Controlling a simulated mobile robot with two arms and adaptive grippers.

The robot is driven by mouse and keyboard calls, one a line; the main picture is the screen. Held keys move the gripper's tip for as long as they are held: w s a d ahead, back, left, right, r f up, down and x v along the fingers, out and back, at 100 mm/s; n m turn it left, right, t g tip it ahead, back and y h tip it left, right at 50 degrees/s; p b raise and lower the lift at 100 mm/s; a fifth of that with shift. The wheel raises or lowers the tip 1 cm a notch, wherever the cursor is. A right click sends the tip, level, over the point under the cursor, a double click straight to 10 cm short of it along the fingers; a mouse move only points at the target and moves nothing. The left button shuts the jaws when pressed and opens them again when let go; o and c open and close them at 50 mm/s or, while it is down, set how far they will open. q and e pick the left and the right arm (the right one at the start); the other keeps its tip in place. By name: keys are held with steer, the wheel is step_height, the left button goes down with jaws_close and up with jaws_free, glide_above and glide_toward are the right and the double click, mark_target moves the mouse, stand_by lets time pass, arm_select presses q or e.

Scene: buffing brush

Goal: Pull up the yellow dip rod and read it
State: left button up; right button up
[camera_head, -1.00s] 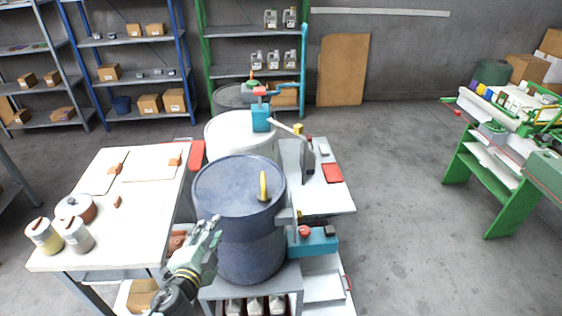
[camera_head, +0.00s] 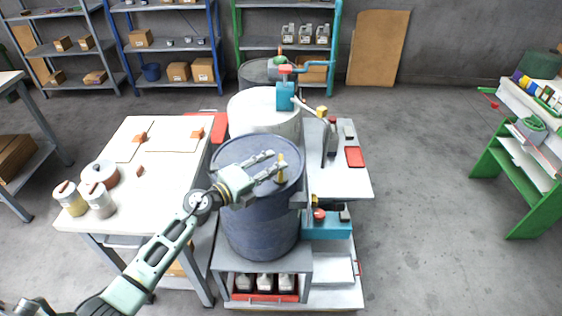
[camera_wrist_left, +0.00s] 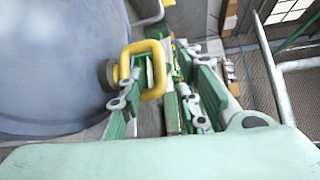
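The yellow dip rod (camera_head: 281,163) stands upright at the right part of the lid of the blue drum (camera_head: 258,222). Its looped handle (camera_wrist_left: 157,82) is close up in the left wrist view, overlapping the left-hand finger. My left gripper (camera_head: 276,163) reaches over the drum from the left, its fingertips at the handle. Its two fingers (camera_wrist_left: 172,85) are spread apart with a gap between them. I cannot tell whether they touch the handle. The rod's lower part is hidden inside the drum. My right gripper is not in view.
A white drum (camera_head: 252,112) with a teal pump (camera_head: 286,96) stands behind the blue drum. A white table (camera_head: 150,190) with jars is at left. A teal box (camera_head: 326,227) sits right of the drum. Open floor (camera_head: 420,200) lies further right.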

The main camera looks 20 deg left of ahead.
arm_select(q)
steer(key=x, duration=0.4)
steer(key=shift+w+d, duration=0.15)
steer(key=shift+c, duration=0.4)
steer(key=shift+f, duration=0.1)
jaws_close()
